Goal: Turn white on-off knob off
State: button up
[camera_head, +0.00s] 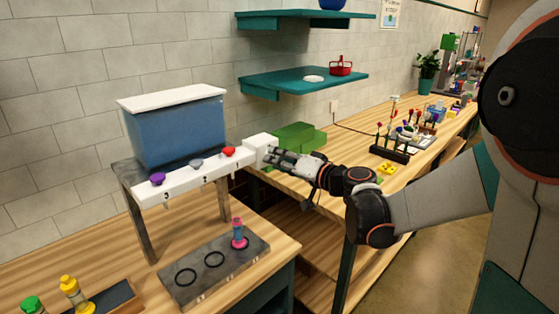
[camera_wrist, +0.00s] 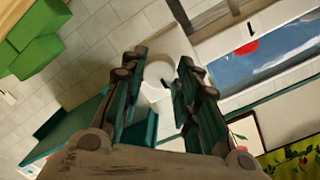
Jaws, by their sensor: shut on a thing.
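A white box (camera_head: 259,146) sits at the right end of the white dispenser bar (camera_head: 187,182) in the head view. My gripper (camera_head: 274,155) reaches it from the right, its fingertips at the box's right side. In the wrist view, my gripper (camera_wrist: 159,75) has its two fingers on either side of a white rounded knob (camera_wrist: 157,88) and is shut on it. The knob is hidden behind my fingers in the head view. Its turned position cannot be told.
A blue tank (camera_head: 178,132) stands above the bar, which carries purple (camera_head: 157,179), grey (camera_head: 196,164) and red (camera_head: 228,152) knobs. Green blocks (camera_head: 297,138) lie behind my gripper. A grey tray (camera_head: 213,268) holds a pink-and-blue vial (camera_head: 238,234). Shelves (camera_head: 305,80) hang above.

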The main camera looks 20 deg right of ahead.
dwell(0.4)
jog(key=o, duration=1.1)
jog(key=v, duration=1.2)
